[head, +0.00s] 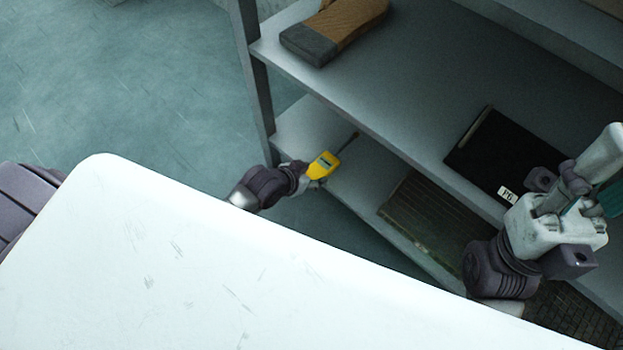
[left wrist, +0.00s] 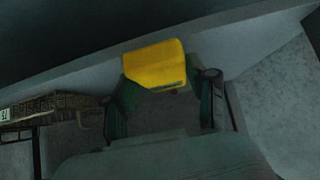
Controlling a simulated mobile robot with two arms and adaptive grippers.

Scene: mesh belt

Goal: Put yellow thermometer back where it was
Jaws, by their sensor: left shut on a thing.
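The yellow thermometer (head: 322,166) has a small dark display and a thin dark probe that points up and right over the lower shelf (head: 300,126). My left gripper (head: 312,178) is shut on its body at the left front part of that shelf. I cannot tell whether the thermometer touches the shelf. In the left wrist view the yellow body (left wrist: 155,66) shows at the ends of the two dark green fingers of my left gripper (left wrist: 165,88). My right gripper (head: 608,198) is partly cut off at the right edge, and its fingers are unclear.
The upper shelf board (head: 400,95) overhangs the lower one. It carries a brown and grey block (head: 335,30) and a black flat case (head: 505,150) with a "P6" label. A greenish-brown slatted thing (head: 435,220) lies on the lower shelf, right of the thermometer.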

